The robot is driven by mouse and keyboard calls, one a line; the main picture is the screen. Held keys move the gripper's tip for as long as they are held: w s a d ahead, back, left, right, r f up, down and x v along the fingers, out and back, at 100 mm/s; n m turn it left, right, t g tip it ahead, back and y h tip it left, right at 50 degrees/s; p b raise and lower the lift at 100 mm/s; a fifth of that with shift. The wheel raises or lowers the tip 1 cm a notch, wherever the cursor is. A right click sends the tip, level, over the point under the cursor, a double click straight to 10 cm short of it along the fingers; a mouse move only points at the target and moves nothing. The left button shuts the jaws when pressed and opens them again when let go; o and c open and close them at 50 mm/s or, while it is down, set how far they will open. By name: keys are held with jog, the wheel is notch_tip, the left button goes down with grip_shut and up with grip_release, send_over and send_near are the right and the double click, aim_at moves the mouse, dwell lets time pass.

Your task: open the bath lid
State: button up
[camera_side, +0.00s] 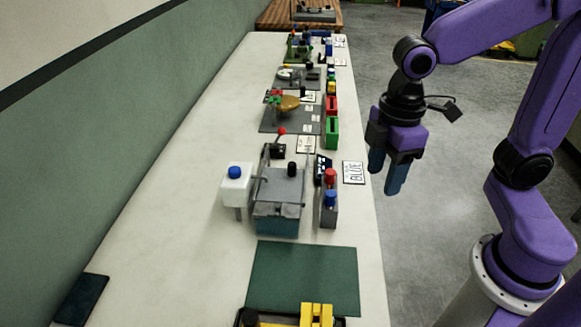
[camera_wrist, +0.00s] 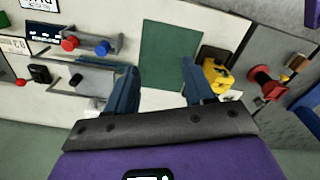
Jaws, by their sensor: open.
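The bath is a box with a blue-grey front (camera_side: 276,226) on the white bench, under a flat grey lid (camera_side: 276,188). The lid lies flat on the bath and carries an upright black knob (camera_side: 292,169). The lid also shows in the wrist view (camera_wrist: 95,82), partly hidden by my left finger. My gripper (camera_side: 386,172) is open and empty, fingers down, beyond the bench's right edge and to the right of the bath, touching nothing. In the wrist view my gripper (camera_wrist: 160,85) has its two blue fingers wide apart, with the green mat between them.
A white box with a blue knob (camera_side: 236,180) stands left of the bath. A rack with red and blue knobs (camera_side: 329,200) stands close on its right. A red-ball lever (camera_side: 278,148) is behind. A sign reading BLUE (camera_side: 353,172) lies near the edge. The green mat (camera_side: 305,277) in front is clear.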

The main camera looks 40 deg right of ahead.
jog(key=w+a+r+n, duration=0.1)
jog(key=w+a, duration=0.1)
jog(key=w, duration=1.1)
jog(key=n, duration=0.1)
send_over(292, 163)
notch_tip(292, 163, down, 18)
jog(key=shift+s+r, duration=0.1)
grip_shut()
